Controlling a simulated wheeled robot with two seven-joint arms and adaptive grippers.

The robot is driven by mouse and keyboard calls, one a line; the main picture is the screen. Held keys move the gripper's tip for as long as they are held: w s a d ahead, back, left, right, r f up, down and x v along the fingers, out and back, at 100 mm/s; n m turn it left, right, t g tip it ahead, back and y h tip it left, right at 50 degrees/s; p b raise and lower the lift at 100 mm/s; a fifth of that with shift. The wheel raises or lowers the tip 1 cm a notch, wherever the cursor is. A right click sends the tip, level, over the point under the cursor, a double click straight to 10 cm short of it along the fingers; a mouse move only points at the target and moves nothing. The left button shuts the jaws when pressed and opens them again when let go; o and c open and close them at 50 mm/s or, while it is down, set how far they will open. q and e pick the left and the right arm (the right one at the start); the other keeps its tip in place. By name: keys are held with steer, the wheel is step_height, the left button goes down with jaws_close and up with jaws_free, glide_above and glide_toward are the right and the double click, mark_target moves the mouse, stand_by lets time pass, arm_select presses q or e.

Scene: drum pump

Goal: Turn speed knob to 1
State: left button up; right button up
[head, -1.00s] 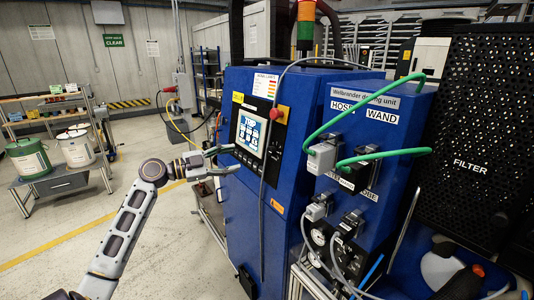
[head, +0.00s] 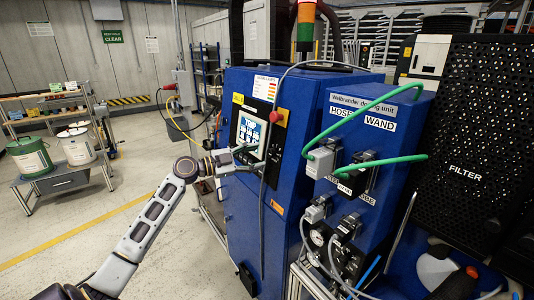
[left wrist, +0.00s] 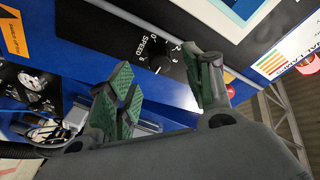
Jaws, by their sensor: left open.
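The dosing unit's blue cabinet (head: 300,110) carries a control panel with a lit screen (head: 250,133). In the left wrist view the black speed knob (left wrist: 161,64) sits on a black plate lettered SPEED (left wrist: 150,46), with white scale figures around it. Its exact pointer setting is too small to tell. My left gripper (head: 246,162) is at the panel's lower edge, just below the screen. In the wrist view the left gripper's green-padded fingers (left wrist: 168,92) are spread on either side of the knob, with nothing between them. Contact with the knob cannot be told. My right gripper is out of view.
A red stop button (head: 279,117) sits right of the screen. Cables and green hoses (head: 375,160) hang in front of the cabinet's right part. A black perforated filter housing (head: 470,130) stands at the right. A bench with pails (head: 75,147) is at the left; the floor between is clear.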

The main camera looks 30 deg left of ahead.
mark_target(268, 154)
arm_select(q)
steer(key=shift+x, duration=0.8)
steer(key=shift+p+x, duration=0.5)
steer(key=shift+x, duration=0.3)
steer(key=shift+w+d+r, duration=0.1)
steer(key=shift+w, duration=0.15)
steer(key=shift+w+d, duration=0.25)
steer(key=shift+w, duration=0.15)
steer(key=shift+w+d+p, duration=0.1)
steer(key=shift+w+p, duration=0.05)
steer(key=shift+p, duration=0.15)
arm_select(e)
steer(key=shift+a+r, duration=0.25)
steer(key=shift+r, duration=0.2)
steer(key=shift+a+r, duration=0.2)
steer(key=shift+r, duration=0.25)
